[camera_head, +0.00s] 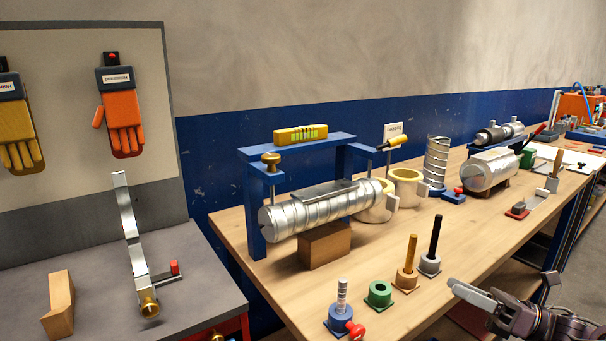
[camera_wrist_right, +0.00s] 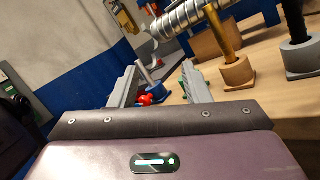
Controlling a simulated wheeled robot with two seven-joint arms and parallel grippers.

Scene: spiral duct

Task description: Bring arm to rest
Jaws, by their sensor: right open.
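My right gripper (camera_head: 466,293) is at the lower right of the head view, by the front edge of the wooden bench (camera_head: 445,240). In the right wrist view its two grey fingers (camera_wrist_right: 160,84) stand apart with nothing between them that they touch. A blue-based post with a red knob (camera_wrist_right: 146,98) shows in the gap, beyond the fingertips. My left gripper is in neither view.
A spiral duct (camera_head: 320,208) lies under a blue frame (camera_head: 300,148) on the bench. Nearer stand a red-knobbed post (camera_head: 338,318), a green ring (camera_head: 379,294), a brass post (camera_head: 410,262) and a black post (camera_head: 433,246). A grey side table (camera_head: 190,270) is at left.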

